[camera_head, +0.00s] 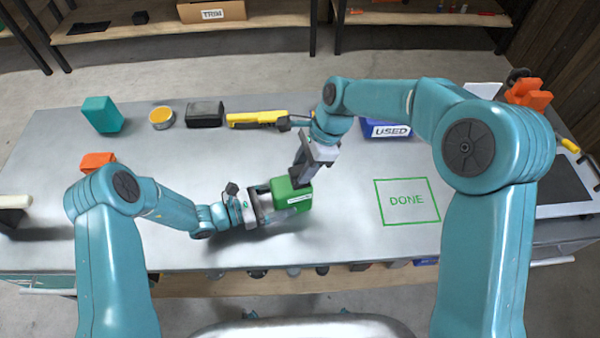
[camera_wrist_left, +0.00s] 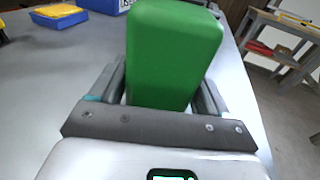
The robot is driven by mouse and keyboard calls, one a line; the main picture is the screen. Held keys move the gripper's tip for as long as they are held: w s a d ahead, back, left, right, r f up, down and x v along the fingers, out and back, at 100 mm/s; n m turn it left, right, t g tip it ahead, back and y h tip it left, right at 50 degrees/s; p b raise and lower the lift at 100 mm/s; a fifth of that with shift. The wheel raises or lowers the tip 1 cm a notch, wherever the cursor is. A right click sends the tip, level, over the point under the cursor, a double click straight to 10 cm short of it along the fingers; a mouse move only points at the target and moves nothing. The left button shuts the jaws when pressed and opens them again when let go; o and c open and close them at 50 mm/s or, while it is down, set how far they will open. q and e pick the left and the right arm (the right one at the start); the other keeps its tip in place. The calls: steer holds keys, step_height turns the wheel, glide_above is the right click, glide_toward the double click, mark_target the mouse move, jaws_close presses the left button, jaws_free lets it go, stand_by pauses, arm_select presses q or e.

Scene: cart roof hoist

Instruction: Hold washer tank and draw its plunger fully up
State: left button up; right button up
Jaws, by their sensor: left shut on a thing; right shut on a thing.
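The green washer tank (camera_head: 291,193), a box with a small white label, stands at the middle of the grey bench. My left gripper (camera_head: 273,196) comes from the left and is shut around its sides. In the left wrist view the tank (camera_wrist_left: 172,50) fills the space between the fingers (camera_wrist_left: 160,95). My right gripper (camera_head: 301,174) points down at the tank's top and is shut on the plunger. The plunger itself is hidden by the fingers, so its height cannot be told. The fingertips show close over the tank's top.
A green-outlined DONE area (camera_head: 407,201) lies empty to the right. A blue USED bin (camera_head: 386,130) stands behind. A yellow tool (camera_head: 257,118), a black box (camera_head: 205,114), a round tin (camera_head: 161,117) and a teal block (camera_head: 102,114) line the back.

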steer(key=shift+r, duration=0.9)
stand_by(0.3)
steer(key=shift+r, duration=0.65)
stand_by(0.5)
